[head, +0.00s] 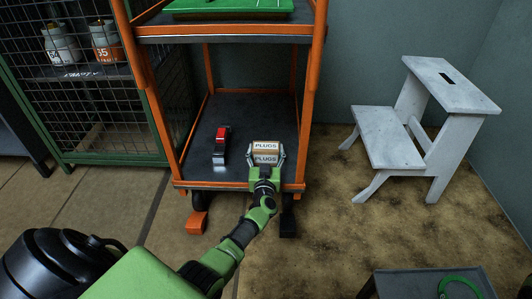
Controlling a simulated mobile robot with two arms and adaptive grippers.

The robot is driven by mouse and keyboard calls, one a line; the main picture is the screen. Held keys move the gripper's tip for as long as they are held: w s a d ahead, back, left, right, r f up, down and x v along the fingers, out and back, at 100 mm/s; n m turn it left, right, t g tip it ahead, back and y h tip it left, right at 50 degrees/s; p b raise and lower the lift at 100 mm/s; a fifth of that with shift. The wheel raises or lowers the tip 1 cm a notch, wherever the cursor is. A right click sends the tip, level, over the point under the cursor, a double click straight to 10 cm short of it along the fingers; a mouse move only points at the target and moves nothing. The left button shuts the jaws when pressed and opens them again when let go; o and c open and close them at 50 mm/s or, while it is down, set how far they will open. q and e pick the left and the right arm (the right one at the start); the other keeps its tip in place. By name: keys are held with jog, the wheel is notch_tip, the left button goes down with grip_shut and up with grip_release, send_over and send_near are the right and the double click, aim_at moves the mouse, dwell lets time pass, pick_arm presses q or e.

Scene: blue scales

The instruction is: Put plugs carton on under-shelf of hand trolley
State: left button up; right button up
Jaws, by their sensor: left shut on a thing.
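The plugs carton (265,147) is a small box with white labels reading PLUGS on its top and front. My left gripper (266,162) is shut on it, with a finger at each side. The carton is at the front right of the under-shelf (240,112) of the orange hand trolley (164,120). I cannot tell whether its base touches the dark shelf surface, as the gripper and the box hide it. My right gripper is not in view.
A red and dark grey item (221,145) stands on the under-shelf left of the carton. A green tray (228,8) is on the upper shelf. A white step stool (420,125) stands at right. A wire cage (108,90) with bottles is at left.

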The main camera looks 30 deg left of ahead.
pick_arm(q)
jog(key=shift+f, duration=0.1)
jog(key=o, duration=1.3)
